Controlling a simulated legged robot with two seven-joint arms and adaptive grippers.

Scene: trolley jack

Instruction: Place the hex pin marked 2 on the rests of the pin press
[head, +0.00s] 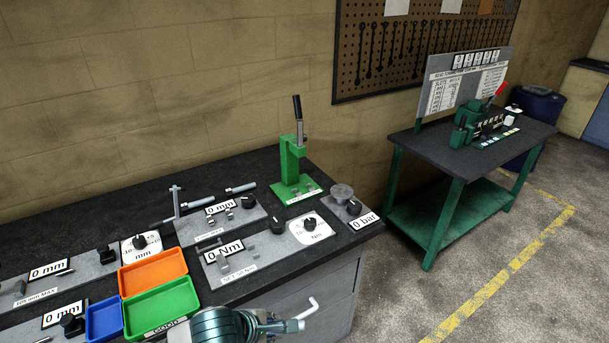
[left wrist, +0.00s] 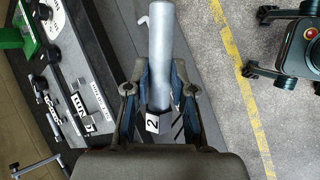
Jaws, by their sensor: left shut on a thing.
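My left gripper (head: 272,324) is at the bottom of the head view, in front of the bench. It is shut on the hex pin marked 2 (head: 291,326), a grey rod whose body is partly hidden by the fingers. In the left wrist view the pin (left wrist: 164,45) points away from the gripper (left wrist: 158,95), with its "2" label near the jaws. A pale bent end shows beyond it. A green lever press (head: 291,160) with a black handle stands at the bench's back right, apart from the gripper; I take it for the pin press. Its rests are too small to make out. My right gripper is not in view.
The dark bench (head: 130,196) carries gauge plates, an orange tray (head: 153,270), a green tray (head: 162,305) and a blue tray (head: 104,319). A second green table (head: 408,144) with a device stands at right. The floor (head: 400,300) between is clear.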

